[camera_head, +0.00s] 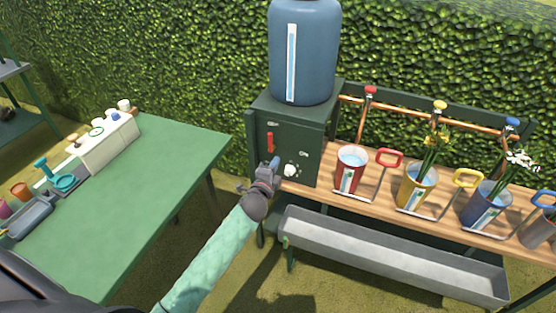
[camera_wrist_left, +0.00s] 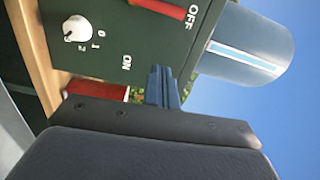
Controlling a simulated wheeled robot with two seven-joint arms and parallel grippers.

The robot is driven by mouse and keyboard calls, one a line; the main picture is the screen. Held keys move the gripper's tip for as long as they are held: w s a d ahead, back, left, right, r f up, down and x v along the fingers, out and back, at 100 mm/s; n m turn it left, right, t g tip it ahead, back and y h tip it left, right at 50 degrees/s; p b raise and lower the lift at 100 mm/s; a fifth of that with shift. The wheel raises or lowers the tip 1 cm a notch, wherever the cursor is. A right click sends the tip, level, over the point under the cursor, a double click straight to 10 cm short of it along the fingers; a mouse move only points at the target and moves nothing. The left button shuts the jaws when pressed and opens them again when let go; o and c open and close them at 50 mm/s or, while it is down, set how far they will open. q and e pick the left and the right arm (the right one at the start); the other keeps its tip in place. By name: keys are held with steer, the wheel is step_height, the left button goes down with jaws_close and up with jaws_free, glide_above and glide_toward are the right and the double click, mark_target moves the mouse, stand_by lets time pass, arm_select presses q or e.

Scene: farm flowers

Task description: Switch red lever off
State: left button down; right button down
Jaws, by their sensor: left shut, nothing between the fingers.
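The red lever (camera_head: 270,142) is on the front of the dark green box (camera_head: 308,148) under the water tank and stands roughly upright. In the left wrist view the lever (camera_wrist_left: 166,8) is cut by the top edge, and its visible end lies close to the OFF label (camera_wrist_left: 190,17). The ON label (camera_wrist_left: 126,62) is apart from it. My left gripper (camera_head: 275,162) is just below and right of the lever, close to the box face. Its blue fingers (camera_wrist_left: 162,88) are shut and empty, and show apart from the lever.
A white dial (camera_head: 290,171) sits low on the box. A blue tank (camera_head: 305,55) stands on top. Red, yellow and blue buckets (camera_head: 351,170) line the wooden shelf at right, above a grey trough (camera_head: 390,255). A green table (camera_head: 150,190) stands at left.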

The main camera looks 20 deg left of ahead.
arm_select(q)
steer(key=shift+s+a+f, duration=0.1)
steer(key=shift+s+a, duration=0.05)
steer(key=shift+s, duration=0.7)
arm_select(e)
steer(key=shift+w+a+r, duration=0.1)
steer(key=shift+r, duration=0.5)
steer(key=shift+w+a+r, duration=0.1)
steer(key=shift+r, duration=0.45)
